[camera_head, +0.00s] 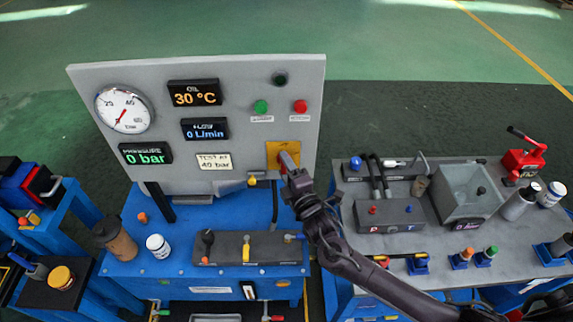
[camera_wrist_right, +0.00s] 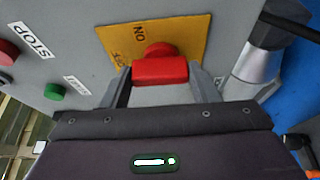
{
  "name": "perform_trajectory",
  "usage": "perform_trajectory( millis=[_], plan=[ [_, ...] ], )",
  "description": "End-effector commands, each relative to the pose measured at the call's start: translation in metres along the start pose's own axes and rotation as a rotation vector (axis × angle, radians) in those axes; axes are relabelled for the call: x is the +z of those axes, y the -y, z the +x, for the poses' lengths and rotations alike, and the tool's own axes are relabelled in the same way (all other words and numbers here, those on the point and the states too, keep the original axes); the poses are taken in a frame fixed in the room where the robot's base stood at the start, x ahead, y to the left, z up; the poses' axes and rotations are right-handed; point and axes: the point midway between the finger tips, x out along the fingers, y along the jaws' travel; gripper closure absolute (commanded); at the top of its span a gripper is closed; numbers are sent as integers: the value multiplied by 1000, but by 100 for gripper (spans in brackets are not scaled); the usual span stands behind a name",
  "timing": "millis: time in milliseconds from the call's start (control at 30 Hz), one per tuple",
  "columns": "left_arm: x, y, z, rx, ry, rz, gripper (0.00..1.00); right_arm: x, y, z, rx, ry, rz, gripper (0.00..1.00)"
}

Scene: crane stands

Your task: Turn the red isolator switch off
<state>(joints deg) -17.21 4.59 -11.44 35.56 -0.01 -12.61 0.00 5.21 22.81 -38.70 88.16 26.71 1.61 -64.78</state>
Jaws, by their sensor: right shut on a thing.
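The red isolator switch (camera_wrist_right: 160,70) sits on a yellow plate (camera_wrist_right: 180,38) on the grey panel. The plate carries the marking ON and a second marking that I cannot read fully. In the head view the yellow plate (camera_head: 278,151) is at the panel's lower right, and the red handle (camera_head: 289,160) is partly hidden by my gripper. My right gripper (camera_wrist_right: 164,84) is shut on the red handle, one finger on each side. It also shows in the head view (camera_head: 289,168). My left gripper is not in view.
The grey panel (camera_head: 230,70) holds a round gauge (camera_head: 124,109), lit displays, a green button (camera_head: 261,107) and a red button (camera_head: 300,106). Below is a blue bench (camera_head: 190,262) with valves, a cup and a can. A second bench (camera_head: 400,262) with a red hand pump (camera_head: 522,160) stands right.

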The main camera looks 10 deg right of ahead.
Motion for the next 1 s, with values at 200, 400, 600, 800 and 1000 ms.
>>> perform_trajectory(
  millis=[200, 400, 600, 800, 1000],
  plan=[
    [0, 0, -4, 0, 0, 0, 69, -1, 1, 0, -15, -1, -30, 68],
    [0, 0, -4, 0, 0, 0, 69, -1, 2, 0, -17, -1, -34, 68],
    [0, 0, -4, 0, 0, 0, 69, -1, 2, 0, -17, -1, -34, 44],
    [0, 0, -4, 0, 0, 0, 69, 0, 1, 0, -16, -1, -33, 24],
    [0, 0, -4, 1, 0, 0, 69, 0, 0, 0, -14, 0, -32, 24]
  ],
)
